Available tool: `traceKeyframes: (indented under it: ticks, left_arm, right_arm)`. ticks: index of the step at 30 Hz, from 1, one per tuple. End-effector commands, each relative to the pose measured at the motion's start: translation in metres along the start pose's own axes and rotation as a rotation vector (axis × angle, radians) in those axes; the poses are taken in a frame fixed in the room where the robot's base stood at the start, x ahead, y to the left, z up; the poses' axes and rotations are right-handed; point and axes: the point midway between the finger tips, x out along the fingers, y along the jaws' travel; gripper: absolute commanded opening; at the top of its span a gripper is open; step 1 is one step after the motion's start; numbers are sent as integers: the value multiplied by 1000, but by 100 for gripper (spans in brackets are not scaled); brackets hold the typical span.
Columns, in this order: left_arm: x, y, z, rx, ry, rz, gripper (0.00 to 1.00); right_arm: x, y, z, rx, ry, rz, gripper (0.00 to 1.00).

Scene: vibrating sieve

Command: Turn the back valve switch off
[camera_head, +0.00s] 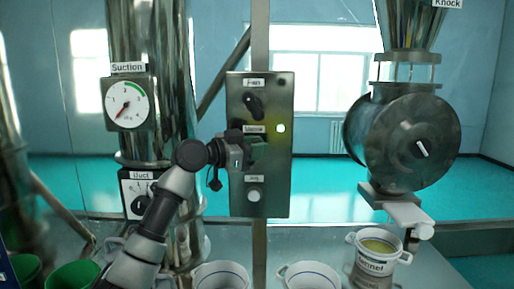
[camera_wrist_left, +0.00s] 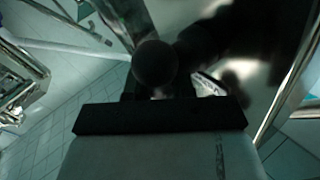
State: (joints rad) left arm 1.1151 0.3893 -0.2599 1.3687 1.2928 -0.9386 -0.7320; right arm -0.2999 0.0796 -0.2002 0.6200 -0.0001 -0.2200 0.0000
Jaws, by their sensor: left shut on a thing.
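A grey control panel (camera_head: 278,190) stands upright in the middle of the head view. My left gripper (camera_head: 254,149) is at the panel's middle row, under a small label I cannot read clearly. It is shut on the middle switch, which it mostly hides, so its turn position cannot be told. In the left wrist view a dark round knob (camera_wrist_left: 155,63) shows just beyond the dark gripper edge (camera_wrist_left: 160,116). My right gripper is not in view.
A suction gauge (camera_head: 129,104) and a duct box (camera_head: 135,184) are on the metal column at left. A round metal housing (camera_head: 385,150) with a white-marked knob is at right. White buckets (camera_head: 310,274) and a labelled kernel bucket (camera_head: 367,270) stand below.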

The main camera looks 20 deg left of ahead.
Motion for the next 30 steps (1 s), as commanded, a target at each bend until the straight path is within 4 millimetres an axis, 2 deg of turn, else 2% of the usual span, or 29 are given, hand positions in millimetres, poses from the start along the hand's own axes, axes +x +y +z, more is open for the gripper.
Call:
traceKeyframes:
  ticks: [8, 14, 30]
  left_arm:
    - [0, 0, 2, -15, 24, -7, 1]
    - [-1, 1, 5, -63, 102, -28, 1]
    - [-8, -2, 8, -305, 506, -143, 1]
  right_arm:
    - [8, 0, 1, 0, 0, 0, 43]
    - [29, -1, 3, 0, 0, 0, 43]
    - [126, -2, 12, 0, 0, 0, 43]
